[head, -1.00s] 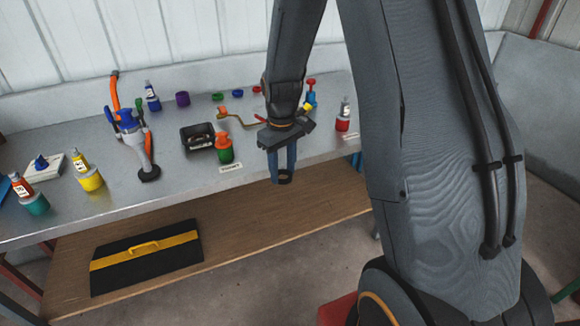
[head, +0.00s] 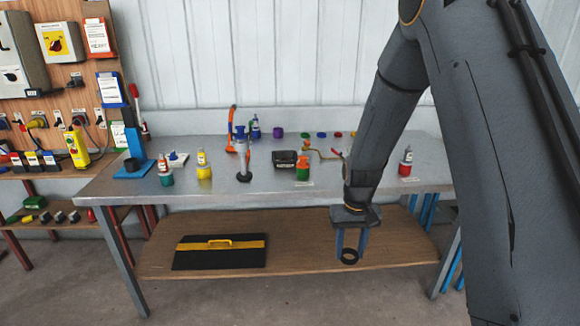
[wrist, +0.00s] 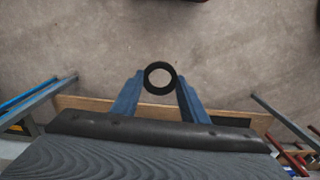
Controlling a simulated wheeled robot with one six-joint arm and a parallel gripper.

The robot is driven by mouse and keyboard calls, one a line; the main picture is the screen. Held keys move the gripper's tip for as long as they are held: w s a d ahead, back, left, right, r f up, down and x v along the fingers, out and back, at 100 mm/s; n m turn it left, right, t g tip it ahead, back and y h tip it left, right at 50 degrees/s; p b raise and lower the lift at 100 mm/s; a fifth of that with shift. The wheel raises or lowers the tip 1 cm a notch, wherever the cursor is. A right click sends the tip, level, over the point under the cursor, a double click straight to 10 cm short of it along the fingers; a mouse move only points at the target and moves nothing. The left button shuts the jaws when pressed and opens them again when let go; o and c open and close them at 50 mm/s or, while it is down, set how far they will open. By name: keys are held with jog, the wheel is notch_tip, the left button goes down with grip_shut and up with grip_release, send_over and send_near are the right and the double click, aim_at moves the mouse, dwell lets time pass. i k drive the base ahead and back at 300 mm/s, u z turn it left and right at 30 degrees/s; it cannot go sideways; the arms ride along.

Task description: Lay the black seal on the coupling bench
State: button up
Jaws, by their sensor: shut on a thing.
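The black seal is a small black ring (head: 349,256), held between the blue fingertips of my gripper (head: 350,248). In the wrist view the seal (wrist: 160,78) shows as a full ring between the two fingers of my gripper (wrist: 160,84), with bare floor behind it. My gripper is shut on it and points down in front of the bench, below the level of its top. A grey metal bench (head: 115,184) with small jars and fittings stands ahead; I cannot tell from any label whether it is the coupling bench.
Bottles, colored pots, an orange-and-blue tool (head: 239,145) and a black box (head: 285,159) stand on the bench. Its front strip is mostly bare. A black-and-yellow case (head: 220,252) lies on the wooden lower shelf (head: 300,232). A panel board (head: 85,80) and another bench are at left.

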aim_at(437, 169)
jog(key=k, duration=0.7)
jog(key=z, duration=0.8)
jog(key=i, duration=0.55)
jog(key=z, duration=0.5)
jog(key=i, duration=1.25)
jog(key=u, duration=0.7)
